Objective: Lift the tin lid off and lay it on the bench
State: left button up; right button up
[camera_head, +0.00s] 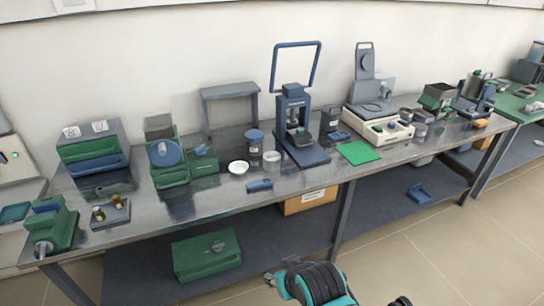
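A small round container with a blue lid (254,134) stands on the bench (215,200), near its middle, left of a blue press-like stand. The lid sits on top of its pale body (255,147). I cannot be sure this is the tin; a smaller grey round container (271,157) stands just in front and to its right. A teal and black part of my arm shows at the bottom centre, well below and apart from the bench top. A small grey tip at its left end may be gripper, but its fingers cannot be made out. A dark bit shows at the bottom right.
A white dish (238,167) and a small blue item (259,186) lie near the containers. The blue stand (294,125) rises close on the right, and green-and-grey devices (170,160) stand left. A green mat (358,152) lies farther right. Some bench front is bare.

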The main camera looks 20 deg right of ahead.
aim_at(271, 156)
jog(key=i+l+u, duration=0.2)
jog(key=l, duration=0.15)
jog(key=i+l+u, duration=0.15)
jog(key=l, duration=0.2)
jog(key=i+l+u, duration=0.2)
jog(key=l, duration=0.2)
jog(key=i+l+u, duration=0.15)
jog(key=l, duration=0.25)
jog(key=l+u, duration=0.2)
jog(key=l, duration=0.2)
jog(key=i+l+u, duration=0.15)
jog(key=l, duration=0.3)
